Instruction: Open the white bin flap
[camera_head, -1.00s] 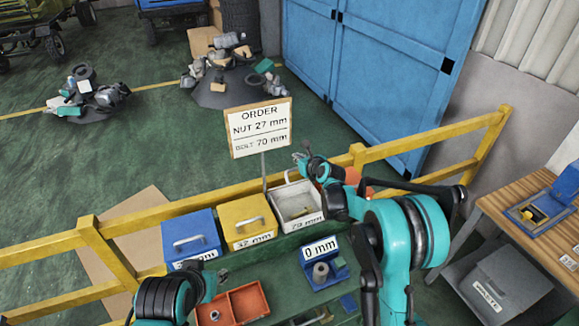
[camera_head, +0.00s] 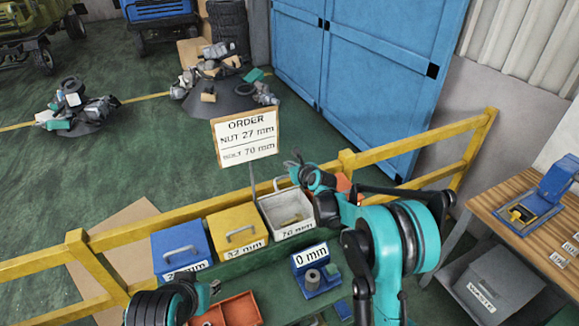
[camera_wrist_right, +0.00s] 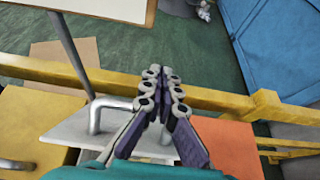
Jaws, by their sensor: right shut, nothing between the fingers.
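A yellow bin (camera_head: 235,229) and a blue bin (camera_head: 181,249) stand left of the white one, both closed. An orange bin (camera_wrist_right: 228,146) is right of it. A yellow railing (camera_head: 400,160) runs behind. The order sign (camera_head: 245,139) rises behind the bins.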

